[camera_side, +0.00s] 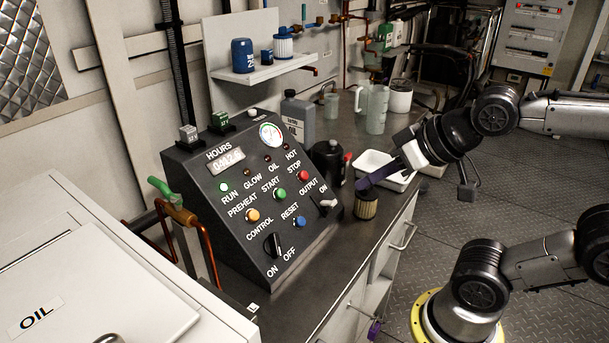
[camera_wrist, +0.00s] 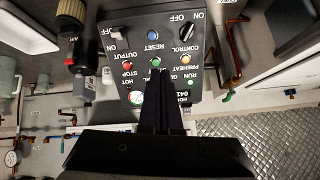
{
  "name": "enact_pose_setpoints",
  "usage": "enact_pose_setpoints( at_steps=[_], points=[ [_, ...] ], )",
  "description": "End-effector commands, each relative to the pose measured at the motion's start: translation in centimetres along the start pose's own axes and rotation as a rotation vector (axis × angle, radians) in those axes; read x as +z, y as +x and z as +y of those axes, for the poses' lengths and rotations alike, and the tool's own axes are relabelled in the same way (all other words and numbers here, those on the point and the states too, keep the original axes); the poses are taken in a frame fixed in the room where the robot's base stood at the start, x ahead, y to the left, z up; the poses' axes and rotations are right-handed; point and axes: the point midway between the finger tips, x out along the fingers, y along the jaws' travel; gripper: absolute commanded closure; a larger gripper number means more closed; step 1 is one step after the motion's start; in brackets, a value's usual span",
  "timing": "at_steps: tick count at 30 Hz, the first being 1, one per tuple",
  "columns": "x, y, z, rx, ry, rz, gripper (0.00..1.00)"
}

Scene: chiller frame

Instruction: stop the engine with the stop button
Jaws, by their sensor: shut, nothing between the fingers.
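The red STOP button (camera_side: 303,175) is at the upper right of the sloped black control panel (camera_side: 215,242). It also shows in the wrist view (camera_wrist: 127,66). The green START button (camera_side: 280,193) lies beside it. The green RUN lamp (camera_side: 224,187) looks lit. My gripper (camera_side: 361,186) is shut and empty, in the air to the right of the panel and apart from it. In the wrist view the panel appears upside down. There the shut fingers (camera_wrist: 158,71) overlap the area just below START, with STOP to their left.
A yellow PREHEAT button (camera_side: 252,215), a blue RESET button (camera_side: 299,222), an ON/OFF knob (camera_side: 273,244) and an OUTPUT switch (camera_side: 327,204) share the panel. A filter (camera_side: 366,206) stands below my gripper. A dark bottle (camera_side: 328,163) and white tray (camera_side: 373,162) are behind.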

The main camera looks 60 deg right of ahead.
Motion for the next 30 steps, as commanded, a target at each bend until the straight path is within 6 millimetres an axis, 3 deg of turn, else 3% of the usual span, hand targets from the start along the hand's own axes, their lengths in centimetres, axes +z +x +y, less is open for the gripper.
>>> enact_pose_setpoints(
  at_steps=[6,15,24,30],
  points=[
    [-5.3,1.7,-0.8,-0.065,0.205,0.241,1.00],
    [-10.5,3.6,-0.3,-0.179,0.471,0.510,1.00],
    [-12.8,5.3,1.7,-0.309,0.708,0.730,1.00],
    [-12.1,6.8,4.2,-0.374,0.843,0.841,1.00]
  ],
)
